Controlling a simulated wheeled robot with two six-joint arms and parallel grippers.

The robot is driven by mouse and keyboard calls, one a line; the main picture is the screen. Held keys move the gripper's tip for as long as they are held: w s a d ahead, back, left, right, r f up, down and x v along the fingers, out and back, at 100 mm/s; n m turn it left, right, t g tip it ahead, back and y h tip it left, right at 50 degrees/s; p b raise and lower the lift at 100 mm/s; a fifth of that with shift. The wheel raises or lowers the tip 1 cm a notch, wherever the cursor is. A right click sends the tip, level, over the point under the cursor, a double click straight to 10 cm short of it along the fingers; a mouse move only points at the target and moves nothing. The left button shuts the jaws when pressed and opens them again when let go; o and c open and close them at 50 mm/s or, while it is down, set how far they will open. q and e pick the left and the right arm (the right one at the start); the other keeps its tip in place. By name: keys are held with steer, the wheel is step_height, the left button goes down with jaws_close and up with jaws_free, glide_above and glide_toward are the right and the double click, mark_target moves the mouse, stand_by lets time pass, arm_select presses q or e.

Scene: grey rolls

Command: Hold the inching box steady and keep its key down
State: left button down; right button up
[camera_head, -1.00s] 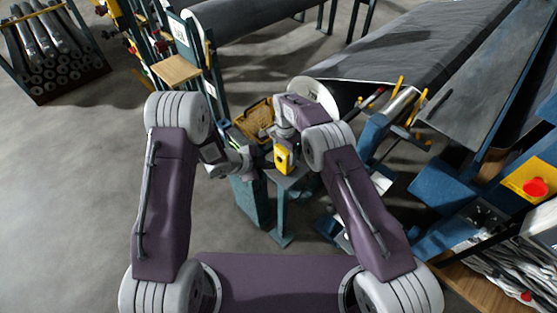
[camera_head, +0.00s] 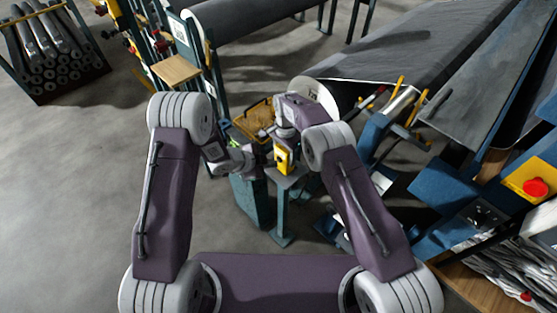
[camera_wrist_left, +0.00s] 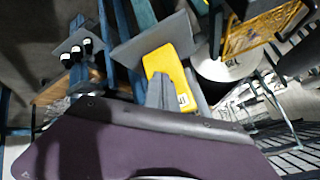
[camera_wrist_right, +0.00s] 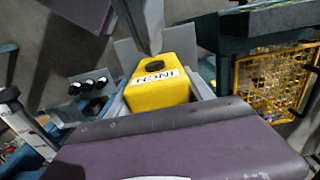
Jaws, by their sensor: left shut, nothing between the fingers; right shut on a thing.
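The yellow inching box (camera_head: 282,160) is in front of me in the head view. My right gripper (camera_wrist_right: 160,88) is shut on it, with a grey finger along each side. In the right wrist view the box's face, lettered INCH, shows with a black key (camera_wrist_right: 155,66). My left gripper (camera_wrist_right: 152,46) is shut and empty, its grey tip just above the key in that view; whether it touches or presses the key I cannot tell. In the left wrist view the left gripper (camera_wrist_left: 160,85) overlaps the yellow box (camera_wrist_left: 171,62), and the key is hidden.
A yellow wire basket (camera_wrist_right: 275,80) stands close by the box. A grey post stand (camera_head: 284,205) is beneath the grippers. A large dark roll (camera_head: 405,55) and machine frames fill the right, with a red button (camera_head: 536,187).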

arm_select(q)
steer(key=shift+w+d, duration=0.35)
stand_by(2.2)
steer(key=shift+a, duration=0.1)
stand_by(3.4)
steer(key=shift+s+a, duration=0.6)
steer(key=shift+s, duration=0.1)
steer(key=s+a, duration=0.3)
steer(key=shift+s+a, duration=0.25)
steer(key=shift+s, duration=0.05)
arm_select(e)
steer(key=o, duration=1.8)
